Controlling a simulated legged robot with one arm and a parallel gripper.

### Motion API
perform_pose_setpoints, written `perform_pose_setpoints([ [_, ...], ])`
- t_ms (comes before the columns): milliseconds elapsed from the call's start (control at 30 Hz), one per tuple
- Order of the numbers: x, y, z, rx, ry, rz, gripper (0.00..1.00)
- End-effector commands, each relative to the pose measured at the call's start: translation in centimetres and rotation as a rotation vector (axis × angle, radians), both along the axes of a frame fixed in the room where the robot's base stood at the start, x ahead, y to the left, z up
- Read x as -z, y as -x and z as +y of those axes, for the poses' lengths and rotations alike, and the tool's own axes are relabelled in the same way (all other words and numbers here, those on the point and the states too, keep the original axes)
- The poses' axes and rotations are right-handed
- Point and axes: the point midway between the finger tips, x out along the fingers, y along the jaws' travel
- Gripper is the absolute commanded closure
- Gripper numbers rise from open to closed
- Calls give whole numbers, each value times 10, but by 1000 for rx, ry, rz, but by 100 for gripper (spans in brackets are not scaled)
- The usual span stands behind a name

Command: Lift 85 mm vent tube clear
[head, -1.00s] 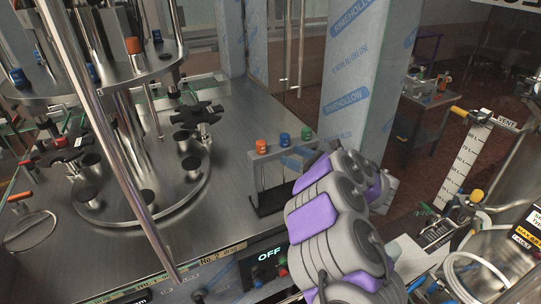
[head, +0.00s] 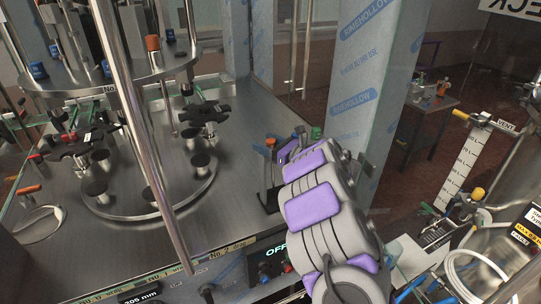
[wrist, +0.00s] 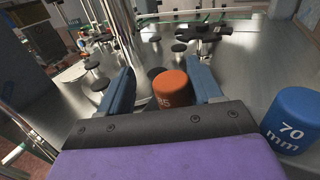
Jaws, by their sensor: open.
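The 85 mm vent tube has an orange cap marked 85 (wrist: 171,90), seen in the wrist view between my two blue fingers. My gripper (wrist: 160,84) is open, with one finger on each side of the cap. Contact cannot be told. The tube below the cap is hidden. In the head view the orange cap (head: 270,142) shows at the left end of the rack (head: 268,198), beside my gripper, which covers most of the rack.
A blue cap marked 70 mm (wrist: 292,120) stands close to the right of my gripper in the wrist view. A green cap (head: 316,132) shows behind my arm. The filler carousel (head: 145,205) stands left, with bare steel deck between.

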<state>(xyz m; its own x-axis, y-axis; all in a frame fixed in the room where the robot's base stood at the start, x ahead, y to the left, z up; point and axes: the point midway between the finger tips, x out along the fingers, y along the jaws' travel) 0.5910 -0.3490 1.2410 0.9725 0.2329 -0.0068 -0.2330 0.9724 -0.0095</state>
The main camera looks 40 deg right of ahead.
Motion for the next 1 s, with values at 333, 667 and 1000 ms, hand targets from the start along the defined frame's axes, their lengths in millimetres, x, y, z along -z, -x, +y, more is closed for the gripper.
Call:
perform_pose_setpoints([
  [333,8,1,-24,0,-22,-2,49],
  [667,5,0,-8,3,-10,4,81],
  [1000,5,1,-15,-1,-16,0,92],
])
